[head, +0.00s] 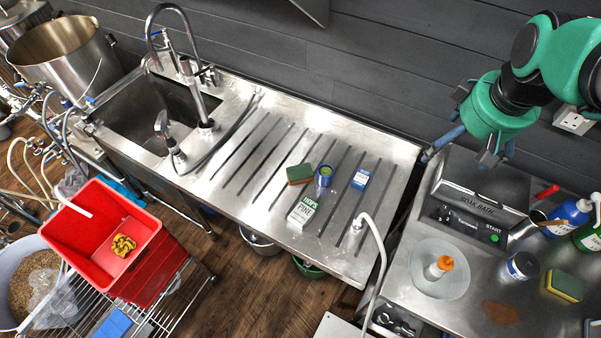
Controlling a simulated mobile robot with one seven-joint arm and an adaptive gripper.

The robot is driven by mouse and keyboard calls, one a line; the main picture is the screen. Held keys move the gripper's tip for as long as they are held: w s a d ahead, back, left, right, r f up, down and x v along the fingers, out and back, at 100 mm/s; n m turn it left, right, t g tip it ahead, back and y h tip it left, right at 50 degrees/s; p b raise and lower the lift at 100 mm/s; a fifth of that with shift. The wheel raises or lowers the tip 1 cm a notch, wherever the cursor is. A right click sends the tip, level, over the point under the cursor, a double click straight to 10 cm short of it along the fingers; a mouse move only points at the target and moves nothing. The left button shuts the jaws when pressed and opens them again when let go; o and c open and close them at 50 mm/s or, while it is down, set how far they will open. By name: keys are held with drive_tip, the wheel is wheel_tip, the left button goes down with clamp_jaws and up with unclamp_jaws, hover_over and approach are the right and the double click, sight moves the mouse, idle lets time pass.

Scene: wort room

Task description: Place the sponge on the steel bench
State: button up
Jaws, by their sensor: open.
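One sponge (300,174), dark green on top with an orange-brown side, lies on the ribbed steel drainboard (240,150) beside the sink. A second sponge (564,285), yellow and dark green, lies on the steel bench (450,305) at the right. My gripper (460,158) is open and empty at the upper right, above the back of the gap between drainboard and bench. It is well to the right of the first sponge and up-left of the second, apart from both.
A blue-green tin (325,175), a blue-white box (361,179) and a hops packet (306,208) crowd the drainboard sponge. A red crate (75,235) stands left.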

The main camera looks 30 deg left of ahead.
drive_tip(key=w+a+f+n+g+p, duration=0.1)
drive_tip(key=w+a+f+n, duration=0.25)
drive_tip(key=a, duration=0.35)
drive_tip(key=w+a+f+n+p, duration=0.1)
drive_tip(key=w+a+f+n, duration=0.25)
drive_tip(key=a, duration=0.45)
drive_tip(key=w+a+f+n+g, duration=0.1)
drive_tip(key=w+a+f+n, duration=0.1)
drive_tip(key=a+f, duration=0.4)
drive_tip(key=s+a+f+n+g+h+p, duration=0.1)
drive_tip(key=a+f+n, duration=0.7)
drive_tip(key=a+f, duration=0.8)
drive_tip(key=s+a+p, duration=0.1)
drive_tip(key=s+a, duration=0.1)
drive_tip(key=a, duration=0.1)
drive_tip(key=shift+a, duration=0.2)
drive_tip(key=shift+f, duration=0.1)
hover_over(299, 169)
drive_tip(key=shift+f, duration=4.25)
drive_tip(key=shift+f, duration=2.6)
